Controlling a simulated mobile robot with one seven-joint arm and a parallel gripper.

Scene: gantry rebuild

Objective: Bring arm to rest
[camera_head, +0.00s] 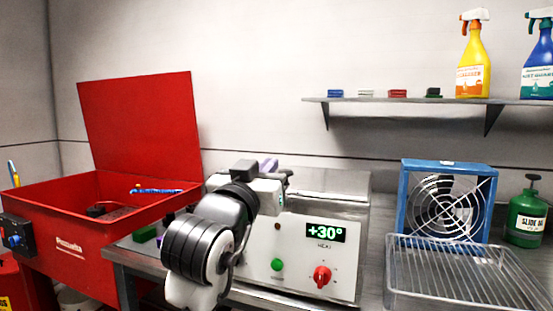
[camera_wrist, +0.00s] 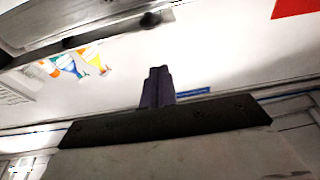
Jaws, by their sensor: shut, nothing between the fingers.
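My arm stands folded in front of the heater box (camera_head: 318,262) in the head view, with its wrist raised above the box's left part.
An open red parts washer (camera_head: 140,120) stands at left. A blue fan (camera_head: 447,200), a wire basket (camera_head: 465,270) and a green can (camera_head: 526,215) stand at right. A wall shelf (camera_head: 400,100) holds spray bottles (camera_head: 474,60) and small coloured blocks.

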